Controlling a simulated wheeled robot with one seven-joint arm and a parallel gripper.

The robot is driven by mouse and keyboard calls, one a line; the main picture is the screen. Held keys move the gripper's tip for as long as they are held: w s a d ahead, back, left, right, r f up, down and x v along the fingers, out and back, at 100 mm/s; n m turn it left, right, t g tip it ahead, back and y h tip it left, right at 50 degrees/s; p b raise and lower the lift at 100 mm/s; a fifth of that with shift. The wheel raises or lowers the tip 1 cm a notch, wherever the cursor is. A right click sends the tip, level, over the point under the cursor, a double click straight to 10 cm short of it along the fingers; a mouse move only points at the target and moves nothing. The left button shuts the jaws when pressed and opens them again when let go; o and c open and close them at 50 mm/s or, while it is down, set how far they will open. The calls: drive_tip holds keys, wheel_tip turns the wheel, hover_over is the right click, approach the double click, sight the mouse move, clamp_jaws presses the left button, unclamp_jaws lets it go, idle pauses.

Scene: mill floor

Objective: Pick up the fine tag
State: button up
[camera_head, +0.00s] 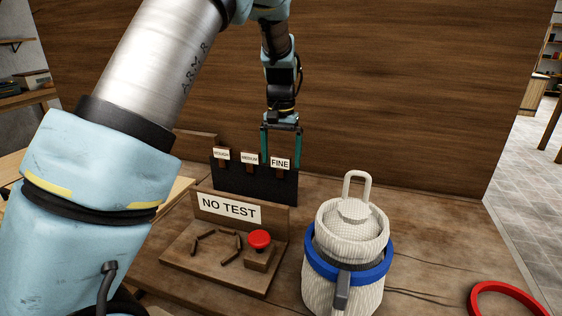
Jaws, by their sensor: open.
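The fine tag (280,163) is a small white label reading FINE on a brown stem. It stands at the right end of a dark rack (262,190) on the wooden table. My gripper (282,160) is open and points down at the tag. Its two teal fingers appear on either side of the label, apart from it. I cannot tell from this view whether the fingers are at the same depth as the tag. The tag's lower stem is hidden in the rack.
The medium tag (249,158) and a third tag (221,154) stand left in the rack. In front are a NO TEST sign (229,208), a red button (260,239) and a pale canister (341,285) with a blue ring (377,271). A red ring (483,291) lies right. A wooden wall (400,90) rises behind.

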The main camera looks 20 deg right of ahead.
drive_tip(key=shift+f, duration=0.2)
drive_tip(key=c, duration=1.3)
